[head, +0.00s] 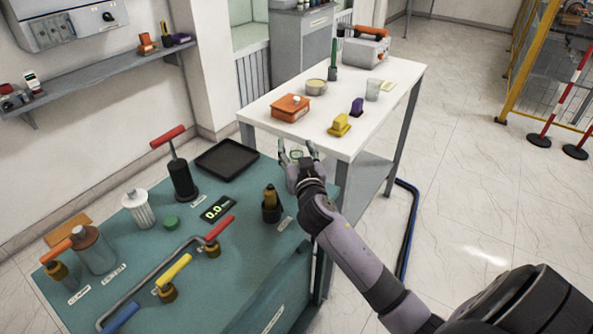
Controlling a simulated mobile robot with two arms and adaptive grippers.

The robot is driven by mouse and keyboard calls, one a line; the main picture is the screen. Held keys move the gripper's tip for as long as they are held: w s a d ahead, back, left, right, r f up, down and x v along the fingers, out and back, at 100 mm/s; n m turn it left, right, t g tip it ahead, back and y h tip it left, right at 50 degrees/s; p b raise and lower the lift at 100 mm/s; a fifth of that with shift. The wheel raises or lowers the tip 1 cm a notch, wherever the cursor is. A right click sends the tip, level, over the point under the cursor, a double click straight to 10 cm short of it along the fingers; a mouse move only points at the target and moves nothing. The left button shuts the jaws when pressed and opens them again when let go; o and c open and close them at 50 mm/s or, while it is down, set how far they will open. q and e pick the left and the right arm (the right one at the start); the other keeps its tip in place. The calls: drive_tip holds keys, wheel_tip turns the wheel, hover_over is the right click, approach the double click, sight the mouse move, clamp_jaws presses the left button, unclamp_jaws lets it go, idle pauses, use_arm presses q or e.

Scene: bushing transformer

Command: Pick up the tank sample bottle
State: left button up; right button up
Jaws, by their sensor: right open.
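My right gripper (298,150) reaches in from the lower right, with its fingers apart, above the far right corner of the green bench. A small, clear, green-tinted object (296,156) shows between its fingers; it looks like the glass sample bottle, partly hidden by the fingers. I cannot tell whether the fingers touch it. My left gripper is not in view.
The green bench (235,270) holds a black tray (227,159), a red-handled pump (181,175), a white ribbed cylinder (138,209), a green cap (171,222), a gauge (217,208) and valves. The white table (290,138) stands close behind my gripper.

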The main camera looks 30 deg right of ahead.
clamp_jaws()
idle(0.6)
